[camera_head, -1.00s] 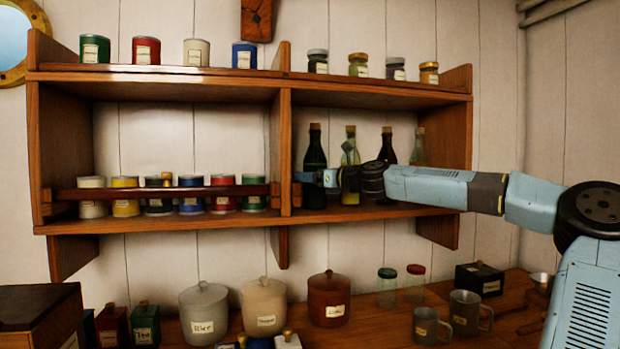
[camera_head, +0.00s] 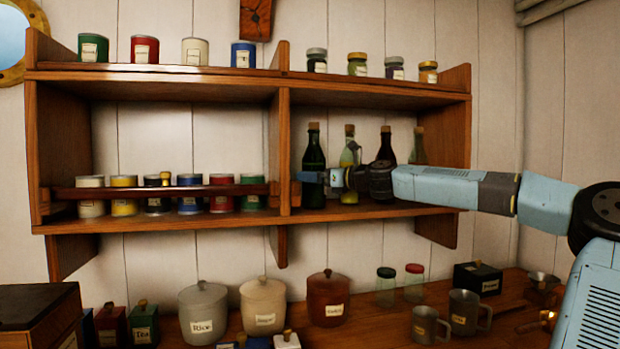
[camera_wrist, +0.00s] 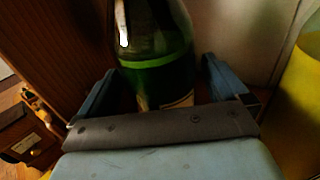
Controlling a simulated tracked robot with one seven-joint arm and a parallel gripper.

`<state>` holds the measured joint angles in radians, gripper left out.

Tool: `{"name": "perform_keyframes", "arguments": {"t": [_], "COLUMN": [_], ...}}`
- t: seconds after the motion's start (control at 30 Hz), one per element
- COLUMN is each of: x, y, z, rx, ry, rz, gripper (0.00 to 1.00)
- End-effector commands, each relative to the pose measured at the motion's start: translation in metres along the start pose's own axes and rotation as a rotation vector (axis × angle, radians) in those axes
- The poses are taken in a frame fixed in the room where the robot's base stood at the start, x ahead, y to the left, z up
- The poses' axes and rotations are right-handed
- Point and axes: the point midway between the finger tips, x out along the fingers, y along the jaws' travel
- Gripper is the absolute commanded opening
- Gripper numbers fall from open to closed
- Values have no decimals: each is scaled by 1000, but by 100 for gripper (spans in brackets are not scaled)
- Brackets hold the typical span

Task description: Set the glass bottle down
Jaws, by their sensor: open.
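The dark green glass bottle (camera_head: 314,155) stands upright on the lower shelf of the wall rack, at the left end of the right compartment. In the wrist view the bottle (camera_wrist: 158,48) is close up, with a bright green band and part of a pale label. My gripper (camera_head: 311,177) reaches in from the right at the bottle's lower half. Its two blue fingers are apart on either side of the bottle, with gaps visible in the wrist view (camera_wrist: 165,82).
The wooden divider (camera_head: 285,150) is close on the left. Jars line the top shelf; canisters and mugs (camera_head: 465,312) stand on the counter below.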

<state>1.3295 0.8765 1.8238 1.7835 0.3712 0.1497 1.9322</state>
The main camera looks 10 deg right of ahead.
Motion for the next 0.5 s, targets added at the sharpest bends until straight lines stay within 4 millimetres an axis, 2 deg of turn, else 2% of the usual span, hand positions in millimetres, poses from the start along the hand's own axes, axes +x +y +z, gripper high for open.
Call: {"name": "perform_keyframes", "arguments": {"t": [0.1,0.5], "x": [-19,-75], "y": [-1,-1], "z": [0,0], "rx": [2,0], "ry": [0,1], "rz": [-2,-2], "gripper": [100,100]}}
